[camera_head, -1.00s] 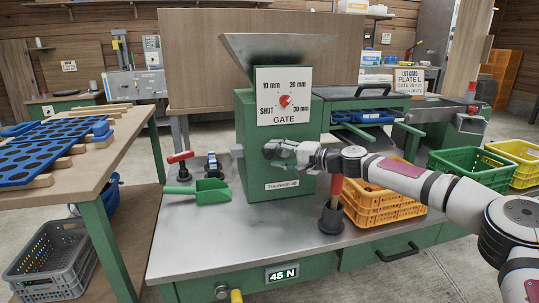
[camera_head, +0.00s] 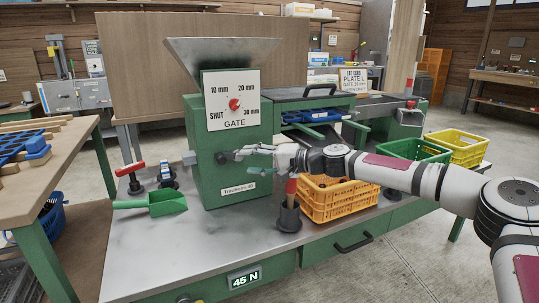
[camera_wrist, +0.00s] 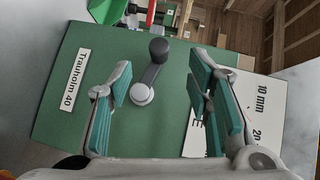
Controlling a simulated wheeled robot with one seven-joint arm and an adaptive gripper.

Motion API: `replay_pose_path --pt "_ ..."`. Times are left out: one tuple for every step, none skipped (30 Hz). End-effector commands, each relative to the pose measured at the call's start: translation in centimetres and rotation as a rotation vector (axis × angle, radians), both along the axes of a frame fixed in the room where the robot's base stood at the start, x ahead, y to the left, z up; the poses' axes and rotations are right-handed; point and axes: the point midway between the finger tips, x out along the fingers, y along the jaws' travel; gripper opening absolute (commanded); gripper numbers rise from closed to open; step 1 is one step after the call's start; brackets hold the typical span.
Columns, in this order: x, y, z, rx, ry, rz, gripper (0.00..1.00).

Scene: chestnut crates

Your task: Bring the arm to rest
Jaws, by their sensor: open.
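My gripper (camera_head: 246,153) is open and empty in front of the green machine (camera_head: 203,170) labelled "Trauholm 40", with my arm stretched in from the right. In the wrist view my gripper (camera_wrist: 160,88) shows two teal-padded fingers standing well apart. Between them, farther off on the machine's green face, is a grey crank (camera_wrist: 150,73) with a dark knob (camera_wrist: 158,49). The fingers do not appear to touch it. In the head view the dark knob (camera_head: 222,157) shows just left of the fingertips. The gate dial (camera_head: 235,104) has its red pointer above the gripper.
An orange crate (camera_head: 340,203) and a dark holder (camera_head: 289,218) stand below my arm. A green crate (camera_head: 416,150) and a yellow crate (camera_head: 466,147) lie beyond it. A green scoop (camera_head: 166,203) lies left; the bench front (camera_head: 170,255) is clear.

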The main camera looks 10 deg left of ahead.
Motion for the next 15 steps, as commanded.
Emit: replay_pose_path --pt "-1.1 0.7 0.0 -0.03 -0.013 0.028 0.46" --pt "-1.9 1.1 0.0 -0.052 -0.021 0.048 0.46" --pt "-3.1 1.6 -0.3 -0.091 -0.033 0.077 0.46" --pt "-4.3 2.1 -0.5 -0.125 -0.043 0.104 0.46" --pt "-5.4 2.4 -0.8 -0.164 -0.053 0.131 0.46" --pt "-7.0 2.7 -1.3 -0.217 -0.066 0.168 0.46" --pt "-8.2 2.8 -1.8 -0.261 -0.075 0.195 0.46" --pt "-9.3 2.8 -2.2 -0.303 -0.083 0.222 0.46" --pt "-10.7 2.7 -2.8 -0.36 -0.093 0.254 0.46" --pt "-11.8 2.5 -3.2 -0.402 -0.099 0.277 0.46" --pt "-12.8 2.2 -3.7 -0.445 -0.104 0.297 0.46" --pt "-14.0 1.7 -4.2 -0.501 -0.109 0.324 0.46" --pt "-14.9 1.2 -4.6 -0.543 -0.111 0.341 0.46" --pt "-15.7 0.6 -4.9 -0.584 -0.114 0.357 0.46" --pt "-16.9 -0.2 -5.4 -0.639 -0.115 0.378 0.46"
